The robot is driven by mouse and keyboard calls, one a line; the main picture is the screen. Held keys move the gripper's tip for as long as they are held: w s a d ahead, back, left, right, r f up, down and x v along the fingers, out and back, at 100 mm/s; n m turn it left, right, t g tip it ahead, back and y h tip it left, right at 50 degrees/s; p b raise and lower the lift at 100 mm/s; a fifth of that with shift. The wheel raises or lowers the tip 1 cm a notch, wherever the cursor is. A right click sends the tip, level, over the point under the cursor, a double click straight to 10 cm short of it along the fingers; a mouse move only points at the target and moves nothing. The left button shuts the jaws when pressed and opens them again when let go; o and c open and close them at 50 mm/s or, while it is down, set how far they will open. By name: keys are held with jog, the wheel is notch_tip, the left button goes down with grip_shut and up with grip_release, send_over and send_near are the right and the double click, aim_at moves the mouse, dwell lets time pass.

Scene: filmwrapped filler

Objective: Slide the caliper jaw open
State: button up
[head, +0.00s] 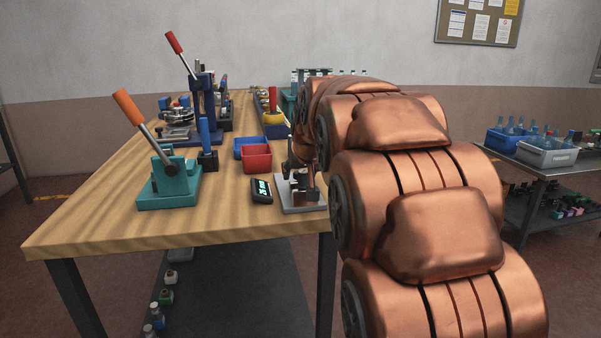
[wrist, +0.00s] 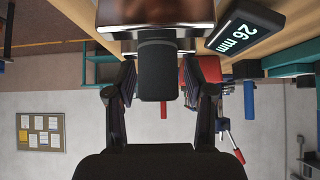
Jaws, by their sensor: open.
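The caliper fixture stands on a pale grey base plate (head: 303,208) near the table's right edge in the head view. A black readout (head: 261,191) beside it shows 26 mm, also legible in the wrist view (wrist: 244,27). My gripper (wrist: 158,78) is open in the wrist view, with one finger on each side of a dark rounded block (wrist: 157,66). The block looks like the caliper's sliding part; a small gap shows on each side. In the head view my gripper (head: 301,163) is over the fixture, partly hidden by my arm. The caliper jaws are not clear.
A red bin (head: 257,158) and a blue bin (head: 243,147) sit behind the readout. A teal press with an orange handle (head: 168,180) stands to the left. The table's front left surface (head: 110,225) is clear.

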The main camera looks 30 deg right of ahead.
jog(key=shift+w, duration=0.1)
grip_shut()
dwell(0.4)
